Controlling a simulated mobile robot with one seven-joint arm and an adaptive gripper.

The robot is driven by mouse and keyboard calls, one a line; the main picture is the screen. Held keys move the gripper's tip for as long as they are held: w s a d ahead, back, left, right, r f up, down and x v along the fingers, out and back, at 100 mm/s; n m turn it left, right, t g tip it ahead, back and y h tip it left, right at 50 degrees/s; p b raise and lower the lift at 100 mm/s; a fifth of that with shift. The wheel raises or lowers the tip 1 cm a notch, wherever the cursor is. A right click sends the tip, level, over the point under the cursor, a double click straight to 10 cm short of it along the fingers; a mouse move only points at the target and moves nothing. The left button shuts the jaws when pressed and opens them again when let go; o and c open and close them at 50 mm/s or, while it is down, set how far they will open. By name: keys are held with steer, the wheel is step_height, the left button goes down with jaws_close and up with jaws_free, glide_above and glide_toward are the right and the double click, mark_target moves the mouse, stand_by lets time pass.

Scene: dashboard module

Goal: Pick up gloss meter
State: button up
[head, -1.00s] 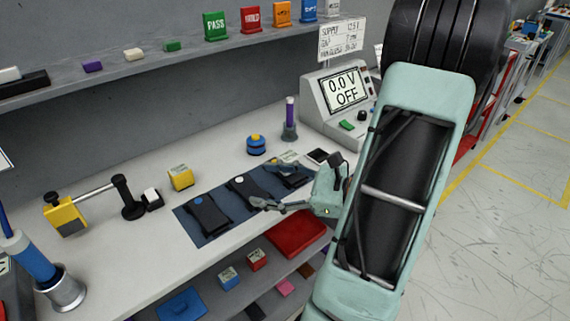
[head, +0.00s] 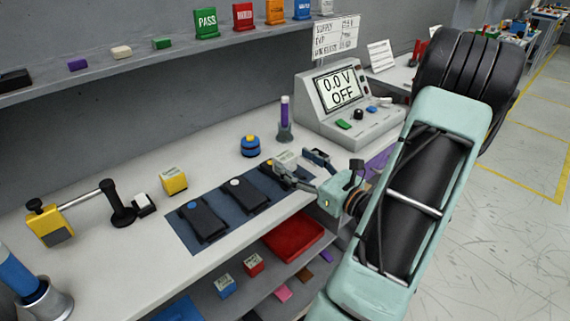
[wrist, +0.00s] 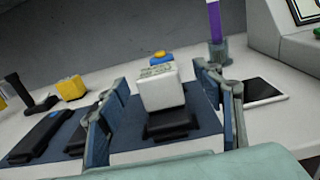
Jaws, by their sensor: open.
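A pale grey box with a greenish printed label, which looks like the gloss meter (wrist: 162,92), shows in the middle of the wrist view, just beyond or above a black device. In the head view the box (head: 287,158) is partly hidden behind my gripper. My gripper (head: 298,164) is open above the right end of the dark blue mat (head: 215,222). In the wrist view my gripper's (wrist: 160,84) two fingers stand to the left and right of the box, with gaps on both sides. I cannot tell whether the fingertips reach its depth.
Black devices (head: 203,221) lie on the mat. A blue and yellow knob (head: 250,146) and a purple tube in a holder (head: 285,120) stand behind. A dark flat tablet (wrist: 262,91) lies to the right. The power supply (head: 345,105) is at the back right.

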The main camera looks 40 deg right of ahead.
mark_target(290, 159)
steer(key=w, duration=0.4)
steer(key=shift+a, duration=0.4)
steer(key=c, duration=1.5)
steer(key=shift+r, duration=0.1)
